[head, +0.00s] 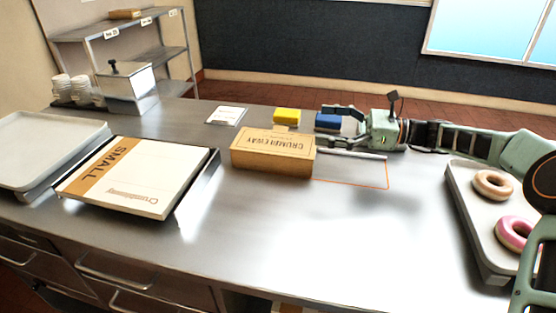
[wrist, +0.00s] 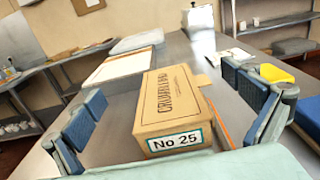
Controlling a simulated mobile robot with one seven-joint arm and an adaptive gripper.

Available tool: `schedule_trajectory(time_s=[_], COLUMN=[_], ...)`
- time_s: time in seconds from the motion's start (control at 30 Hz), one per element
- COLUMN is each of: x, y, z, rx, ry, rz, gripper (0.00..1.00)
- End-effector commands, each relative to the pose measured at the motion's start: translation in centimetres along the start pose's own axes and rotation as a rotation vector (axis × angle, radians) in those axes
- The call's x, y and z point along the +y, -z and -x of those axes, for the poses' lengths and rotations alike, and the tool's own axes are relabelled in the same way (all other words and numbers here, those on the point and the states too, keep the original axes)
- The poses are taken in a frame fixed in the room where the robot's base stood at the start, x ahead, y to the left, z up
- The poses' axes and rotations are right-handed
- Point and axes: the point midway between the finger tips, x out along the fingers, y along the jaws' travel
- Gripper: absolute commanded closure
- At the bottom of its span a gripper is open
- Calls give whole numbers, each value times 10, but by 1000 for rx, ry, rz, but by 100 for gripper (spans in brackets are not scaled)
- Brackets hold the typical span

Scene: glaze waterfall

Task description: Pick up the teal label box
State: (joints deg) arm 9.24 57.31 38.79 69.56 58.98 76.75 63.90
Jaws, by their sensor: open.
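The teal label box is a brown cardboard box (head: 271,153) lying on the steel counter in the head view, with dark "CRUMB" lettering on top. In the wrist view the box (wrist: 172,105) shows its near end, with a teal-edged white label (wrist: 175,141) reading "No 25". My gripper (head: 322,131) comes from the right and is open at the box's right end. In the wrist view one finger of my gripper (wrist: 163,86) is on each side of the box, with visible gaps. The head view hides the labelled end.
Behind the box are a yellow block (head: 287,116), a blue block (head: 328,122) and a white card (head: 227,116). A flat "SMALL" carton (head: 137,175) lies left. A tray (head: 480,220) with two donuts stands right. The front middle counter (head: 300,235) is clear.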

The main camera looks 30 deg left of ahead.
Motion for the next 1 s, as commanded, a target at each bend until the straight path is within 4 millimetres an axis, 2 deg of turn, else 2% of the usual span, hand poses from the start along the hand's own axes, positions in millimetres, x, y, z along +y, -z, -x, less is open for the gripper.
schedule_trajectory(time_s=[0.13,0.43,0.67,0.77,1.0], x=[0,1,1,1,2], y=[7,63,77,77,75], z=[-2,-4,-7,-19,-63], rx=[-33,-30,-28,-28,-28], ry=[-6,-6,-7,-8,-9], rz=[-13,-14,-10,-10,-8], gripper=[0,0,0,0,0])
